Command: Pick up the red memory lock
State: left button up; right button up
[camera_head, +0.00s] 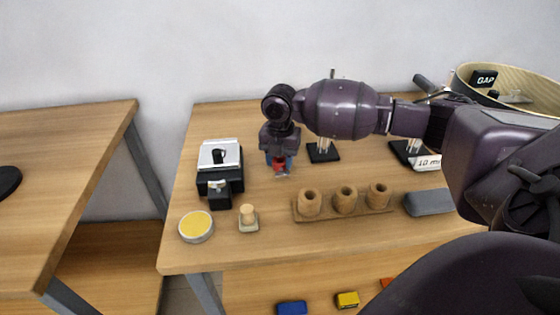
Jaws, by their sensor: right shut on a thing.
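The red memory lock (280,163) is a small red piece between the fingers of my right gripper (281,168). The gripper points down over the back middle of the table and is shut on the red piece. Blue shows beside the red piece at the fingers, and a pale bit shows just below it. The gripper hides most of the lock, and I cannot tell whether it touches the table. My left gripper is not in view.
A black-and-silver device (220,170) stands left of the gripper. A yellow-topped round tin (196,227) and a small stamp-like piece (248,219) lie in front. A wooden block with three cups (345,203) and a grey case (428,202) are at right.

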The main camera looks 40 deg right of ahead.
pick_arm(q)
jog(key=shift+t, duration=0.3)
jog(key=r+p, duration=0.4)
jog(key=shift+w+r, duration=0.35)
pick_arm(e)
notch_tip(320, 180, up, 20)
pick_arm(q)
jog(key=shift+p, duration=0.3)
